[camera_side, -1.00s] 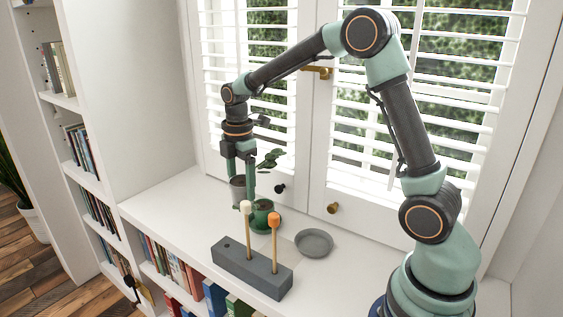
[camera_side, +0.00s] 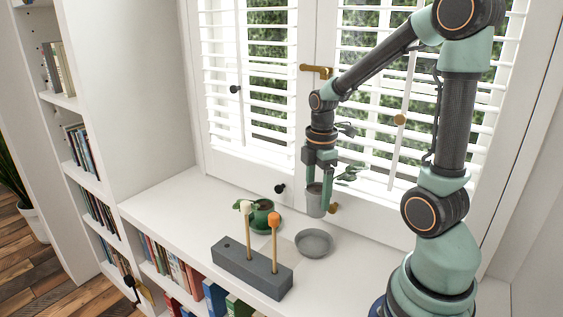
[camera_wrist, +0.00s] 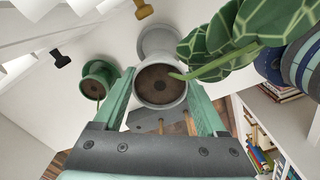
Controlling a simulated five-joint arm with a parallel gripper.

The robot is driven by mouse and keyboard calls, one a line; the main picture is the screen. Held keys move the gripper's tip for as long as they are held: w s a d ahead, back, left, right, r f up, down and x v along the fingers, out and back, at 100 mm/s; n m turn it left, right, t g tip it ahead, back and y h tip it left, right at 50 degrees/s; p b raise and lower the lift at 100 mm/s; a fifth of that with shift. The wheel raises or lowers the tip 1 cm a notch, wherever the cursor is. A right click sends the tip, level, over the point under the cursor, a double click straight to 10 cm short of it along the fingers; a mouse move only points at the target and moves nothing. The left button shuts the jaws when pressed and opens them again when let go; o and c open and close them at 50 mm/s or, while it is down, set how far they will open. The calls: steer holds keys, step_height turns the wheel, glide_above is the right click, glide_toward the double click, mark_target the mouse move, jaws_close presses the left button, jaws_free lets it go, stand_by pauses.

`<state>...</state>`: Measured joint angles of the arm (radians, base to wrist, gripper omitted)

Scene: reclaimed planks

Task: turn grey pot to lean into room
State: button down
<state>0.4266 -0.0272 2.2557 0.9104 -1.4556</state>
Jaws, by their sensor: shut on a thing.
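The grey pot (camera_side: 314,204) is held up off the sill, upright, between the fingers of my gripper (camera_side: 319,190). In the wrist view the grey pot (camera_wrist: 160,84) shows dark soil between the two green fingers (camera_wrist: 160,105). Its plant (camera_side: 350,174) leans to the right in the side view, along the window side; its large patterned leaves (camera_wrist: 235,30) fill the upper right of the wrist view. The empty grey saucer (camera_side: 314,244) lies on the sill below the pot; part of the saucer (camera_wrist: 156,38) shows behind the pot in the wrist view.
A green pot (camera_side: 262,214) with a small plant stands on a green saucer (camera_side: 275,227) to the left. A grey block (camera_side: 250,268) holding two sticks, one cream-tipped and one orange-tipped (camera_side: 273,219), stands at the sill's front. Window handles (camera_side: 316,71) and shutters stand close behind.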

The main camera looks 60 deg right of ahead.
steer(key=shift+w+f, duration=0.1)
steer(key=shift+f, duration=5)
jaws_free()
step_height(320, 180, up, 12)
steer(key=shift+a+r, duration=0.25)
steer(key=a+r+m+t, duration=0.5)
steer(key=a+r+m, duration=0.3)
steer(key=a+m, duration=0.3)
steer(key=shift+a+r+m+t, duration=0.3)
steer(key=shift+a+m, duration=0.1)
steer(key=shift+a, duration=0.3)
